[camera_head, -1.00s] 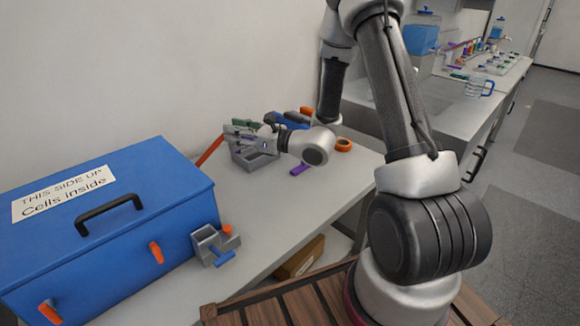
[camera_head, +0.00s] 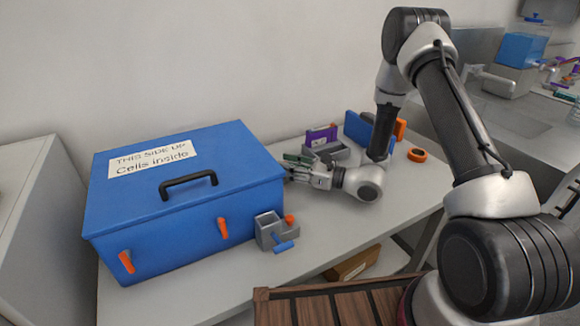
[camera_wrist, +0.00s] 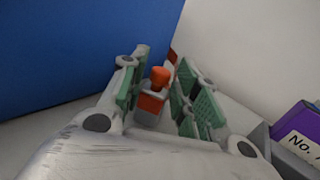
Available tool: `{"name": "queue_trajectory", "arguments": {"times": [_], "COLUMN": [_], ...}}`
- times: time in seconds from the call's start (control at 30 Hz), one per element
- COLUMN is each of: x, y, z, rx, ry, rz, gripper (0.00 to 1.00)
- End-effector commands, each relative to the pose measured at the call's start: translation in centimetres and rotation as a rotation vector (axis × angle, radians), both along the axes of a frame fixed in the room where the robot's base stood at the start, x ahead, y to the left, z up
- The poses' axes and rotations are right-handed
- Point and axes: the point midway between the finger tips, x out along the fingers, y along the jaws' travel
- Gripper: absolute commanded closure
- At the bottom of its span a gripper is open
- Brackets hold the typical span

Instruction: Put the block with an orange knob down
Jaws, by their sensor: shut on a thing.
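The block with an orange knob shows in the wrist view (camera_wrist: 151,106), a small grey block with an orange band and an orange knob on top. It sits between the green-padded fingers of my gripper (camera_wrist: 155,98), which is shut on it. In the head view my gripper (camera_head: 298,170) is low over the table, close to the right side of the blue box. The held block cannot be made out there. Whether its underside touches the table cannot be told.
The blue box (camera_head: 115,215) stands left of my gripper. A grey fixture (camera_head: 265,233) with an orange knob and blue handle is at its front right corner. A grey holder with a purple item (camera_head: 321,136) is behind my gripper. Bare table (camera_head: 345,232) lies in front.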

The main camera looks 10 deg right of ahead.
Motion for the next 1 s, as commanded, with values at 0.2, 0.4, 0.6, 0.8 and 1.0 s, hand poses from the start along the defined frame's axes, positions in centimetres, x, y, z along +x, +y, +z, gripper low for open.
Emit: {"name": "queue_trajectory", "arguments": {"times": [0.2,0.4,0.6,0.8,1.0], "x": [0.0,0.0,0.0,0.0,-0.7], "y": [0.0,0.0,0.0,0.0,-1.8], "z": [-0.1,-0.4,-0.4,-0.3,-0.1], "rx": [0.000,0.000,0.000,0.000,0.000], "ry": [-0.001,0.000,0.000,-0.001,0.002], "rz": [0.000,0.000,0.000,0.000,-0.004], "gripper": [0.95,0.64,0.47,0.47,0.47]}}
